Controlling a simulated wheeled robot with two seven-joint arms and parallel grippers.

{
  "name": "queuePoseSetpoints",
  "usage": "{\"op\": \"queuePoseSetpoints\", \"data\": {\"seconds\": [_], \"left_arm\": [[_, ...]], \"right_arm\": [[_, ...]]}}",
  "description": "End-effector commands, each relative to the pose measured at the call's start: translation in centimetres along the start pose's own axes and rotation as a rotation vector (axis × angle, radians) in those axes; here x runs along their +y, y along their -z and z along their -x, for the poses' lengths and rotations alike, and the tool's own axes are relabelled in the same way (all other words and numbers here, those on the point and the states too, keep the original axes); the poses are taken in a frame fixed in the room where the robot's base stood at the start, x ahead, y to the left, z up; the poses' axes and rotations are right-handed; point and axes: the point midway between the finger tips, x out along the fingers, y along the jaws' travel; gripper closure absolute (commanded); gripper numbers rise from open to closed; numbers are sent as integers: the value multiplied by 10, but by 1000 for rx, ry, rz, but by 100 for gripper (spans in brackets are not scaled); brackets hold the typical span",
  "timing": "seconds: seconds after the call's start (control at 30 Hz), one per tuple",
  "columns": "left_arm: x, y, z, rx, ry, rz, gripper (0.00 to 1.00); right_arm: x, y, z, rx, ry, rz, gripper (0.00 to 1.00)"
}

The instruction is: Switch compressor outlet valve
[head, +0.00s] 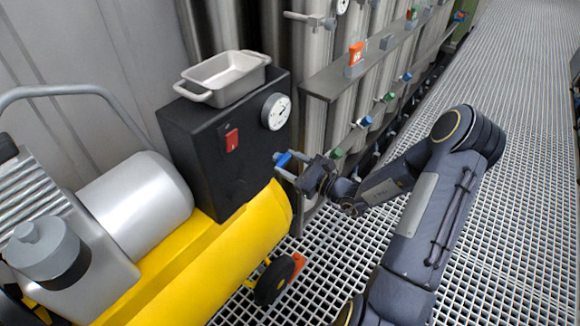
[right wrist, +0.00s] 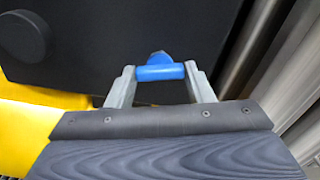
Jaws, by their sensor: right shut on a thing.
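The compressor (head: 238,238) has a yellow tank and a black box (head: 190,150) on top. The blue outlet valve handle (head: 283,159) sticks out at the right side of the black box. My right gripper (head: 284,166) is at the handle, with its fingers on either side of it. In the right wrist view the blue handle (right wrist: 160,72) lies crosswise between the two grey fingertips, and the gripper (right wrist: 160,82) is shut on it. The rest of the valve is mostly hidden behind the handle. My left gripper is not in view.
A grey metal tray (head: 224,80) sits on the black box, above a red switch (head: 232,140) and a round gauge (head: 276,111). Tall steel vessels (head: 313,50) with several small coloured valves stand behind. Open grating floor (head: 530,130) lies to the right.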

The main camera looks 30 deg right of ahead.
Motion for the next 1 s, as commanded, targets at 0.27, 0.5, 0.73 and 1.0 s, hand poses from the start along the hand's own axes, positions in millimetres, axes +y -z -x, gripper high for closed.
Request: {"op": "queuePoseSetpoints", "data": {"seconds": [0.27, 0.5, 0.73, 1.0], "left_arm": [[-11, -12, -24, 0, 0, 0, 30], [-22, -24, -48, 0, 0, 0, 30], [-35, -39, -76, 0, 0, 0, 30], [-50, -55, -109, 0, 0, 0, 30]], "right_arm": [[1, 4, 0, -1, 0, 268, 76], [2, 6, 0, -2, 1, 498, 76], [2, 6, 0, -2, 1, 714, 76], [2, 6, 0, -2, 2, 931, 76]]}}
